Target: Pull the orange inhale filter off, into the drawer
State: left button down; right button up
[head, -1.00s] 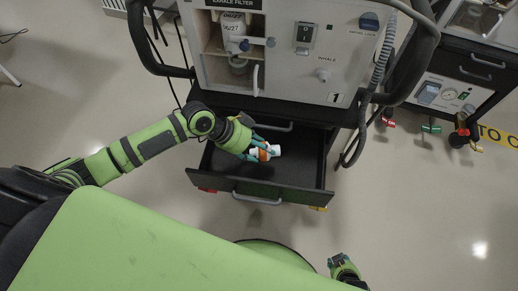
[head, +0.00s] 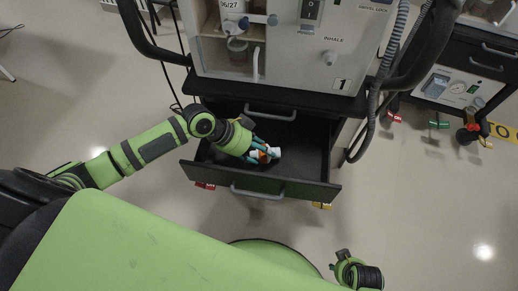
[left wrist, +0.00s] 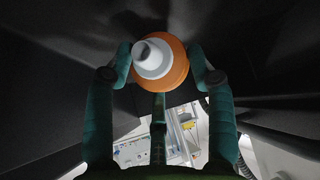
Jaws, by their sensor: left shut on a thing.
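The orange inhale filter (left wrist: 176,72), with a white port, is between the fingers of my left gripper (left wrist: 165,75), which is shut on it in the left wrist view. In the head view the white and orange filter (head: 264,155) is held over or inside the open drawer (head: 300,188). I cannot tell whether it touches the drawer floor. The inhale port (head: 329,57) on the ventilator front is bare. My right gripper (head: 342,262) shows small at the bottom right, and its fingers are not clear.
The drawer is pulled out below the ventilator (head: 330,30), with a handle (head: 257,193) on its front. The dark drawer floor is mostly clear. A grey hose (head: 385,75) hangs to the right. A second cart (head: 455,85) stands at the right.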

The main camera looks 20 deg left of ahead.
pick_arm(q)
jog(key=shift+c, duration=1.8)
grip_release()
notch_tip(320, 180, up, 10)
jog(key=shift+f, duration=0.1)
notch_tip(320, 180, up, 8)
jog(key=p, duration=0.9)
pick_arm(e)
jog(key=s+d+f+t, duration=0.2)
jog(key=shift+f+n, duration=0.3)
